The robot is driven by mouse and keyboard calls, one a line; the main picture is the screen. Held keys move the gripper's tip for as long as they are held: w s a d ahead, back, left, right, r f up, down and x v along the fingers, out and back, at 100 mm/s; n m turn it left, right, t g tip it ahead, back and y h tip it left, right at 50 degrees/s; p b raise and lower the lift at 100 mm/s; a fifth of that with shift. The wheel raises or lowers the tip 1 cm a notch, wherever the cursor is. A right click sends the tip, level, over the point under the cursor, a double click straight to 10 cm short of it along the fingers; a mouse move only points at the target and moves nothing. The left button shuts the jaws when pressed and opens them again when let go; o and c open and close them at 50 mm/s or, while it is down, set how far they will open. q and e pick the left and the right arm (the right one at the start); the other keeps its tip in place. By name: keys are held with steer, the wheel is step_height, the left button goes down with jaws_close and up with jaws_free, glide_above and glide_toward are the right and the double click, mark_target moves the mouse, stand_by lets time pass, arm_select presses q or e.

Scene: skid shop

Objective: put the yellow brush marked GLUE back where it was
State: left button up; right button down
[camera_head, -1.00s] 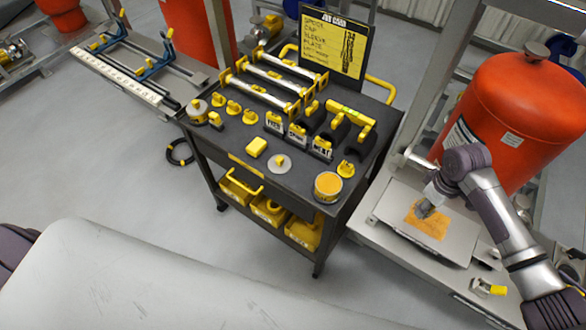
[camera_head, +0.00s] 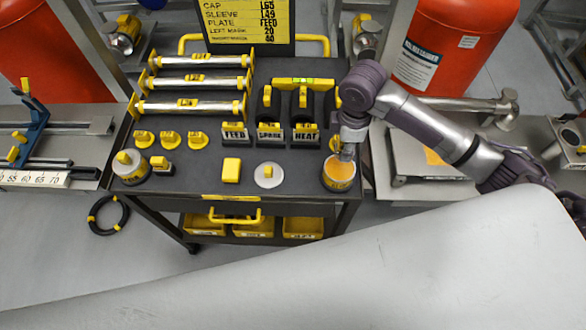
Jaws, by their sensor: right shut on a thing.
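My right gripper (camera_head: 347,152) is shut and points down over a round tin (camera_head: 338,183) with an orange top, at the front right corner of the dark cart (camera_head: 205,205). What it holds is mostly hidden by the gripper and is too small to read; I take it to be the yellow GLUE brush. The lower end of what it holds is at the tin's top; I cannot tell how deep it reaches. My left gripper is not in view.
On the cart are a yellow block (camera_head: 231,170), a grey disc (camera_head: 269,175), a lidded tin (camera_head: 130,167), black holders marked FEED, SPARE and HEAT (camera_head: 269,138), and several rollers (camera_head: 190,107). A plate with an orange patch (camera_head: 433,157) lies right, partly behind my arm.

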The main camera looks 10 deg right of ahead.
steer(key=a, duration=0.1)
steer(key=a+f, duration=0.2)
steer(key=a, duration=0.1)
steer(key=shift+w+p, duration=0.3)
steer(key=shift+p, duration=0.1)
glide_above(304, 176)
step_height(304, 176, down, 4)
steer(key=shift+r+p, duration=0.25)
steer(key=shift+p, duration=0.2)
steer(key=shift+a+f, duration=0.15)
steer(key=shift+f, duration=0.1)
step_height(304, 176, down, 3)
steer(key=shift+f+p, duration=0.15)
steer(key=shift+p, duration=0.25)
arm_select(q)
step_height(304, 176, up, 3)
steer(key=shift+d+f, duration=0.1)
arm_select(e)
steer(key=shift+f, duration=0.2)
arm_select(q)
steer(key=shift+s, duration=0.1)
arm_select(e)
steer(key=shift+f, duration=0.2)
steer(key=c, duration=0.9)
jaws_free()
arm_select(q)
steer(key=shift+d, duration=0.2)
arm_select(e)
steer(key=shift+o, duration=0.2)
